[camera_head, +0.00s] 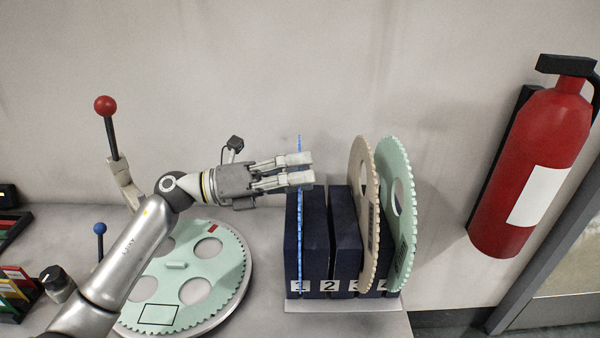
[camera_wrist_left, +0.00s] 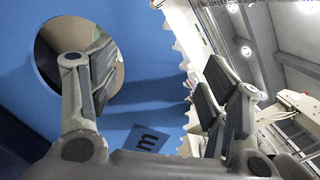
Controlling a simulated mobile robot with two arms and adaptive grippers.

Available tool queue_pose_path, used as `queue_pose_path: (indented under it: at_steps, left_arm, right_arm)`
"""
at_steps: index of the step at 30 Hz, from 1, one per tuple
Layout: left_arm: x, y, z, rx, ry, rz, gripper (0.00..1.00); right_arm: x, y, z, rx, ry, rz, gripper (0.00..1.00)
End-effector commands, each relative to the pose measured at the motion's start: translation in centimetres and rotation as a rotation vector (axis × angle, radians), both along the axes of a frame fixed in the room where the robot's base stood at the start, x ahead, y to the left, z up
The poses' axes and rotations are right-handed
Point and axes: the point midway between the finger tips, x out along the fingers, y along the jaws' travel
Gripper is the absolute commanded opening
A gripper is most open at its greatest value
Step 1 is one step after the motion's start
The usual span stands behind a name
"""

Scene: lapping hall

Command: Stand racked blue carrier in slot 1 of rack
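The blue carrier (camera_head: 300,234) stands upright, seen edge-on, in slot 1 of the dark rack (camera_head: 342,240), in line with the label 1. In the left wrist view the carrier (camera_wrist_left: 150,75) shows its blue face, a round hole, a toothed edge and a dark label. My left gripper (camera_head: 306,170) is at the carrier's upper part, its fingertips reaching slightly past the carrier's line. In the wrist view its fingers (camera_wrist_left: 158,88) are spread wide, one over the hole, the other beyond the toothed edge. Contact with the carrier cannot be told. My right gripper is not in view.
A beige carrier (camera_head: 359,215) and a mint carrier (camera_head: 405,210) stand in the rack's right slots; slot 2 looks empty. Another mint carrier (camera_head: 228,262) lies flat on a round plate at left. A red-knobbed lever (camera_head: 112,135) rises behind. A fire extinguisher (camera_head: 530,165) hangs at right.

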Motion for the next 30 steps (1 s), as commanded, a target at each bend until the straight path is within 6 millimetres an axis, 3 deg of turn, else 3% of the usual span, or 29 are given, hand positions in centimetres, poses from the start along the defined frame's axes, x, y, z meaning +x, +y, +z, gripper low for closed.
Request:
queue_pose_path:
  at_steps: [9,13,24,30]
  left_arm:
    - [0.0,0.0,-0.3,0.004,0.004,0.000,0.76]
    - [0.0,0.9,-0.4,0.004,0.005,0.002,0.76]
    - [-0.8,8.3,-1.1,0.004,0.005,0.003,0.76]
    - [-1.1,11.1,-1.3,0.002,0.003,0.002,0.76]
  right_arm:
    - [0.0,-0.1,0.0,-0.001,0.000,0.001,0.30]
    - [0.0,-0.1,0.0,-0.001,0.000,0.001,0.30]
    - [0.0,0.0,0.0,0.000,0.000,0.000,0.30]
    - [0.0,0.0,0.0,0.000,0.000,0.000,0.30]
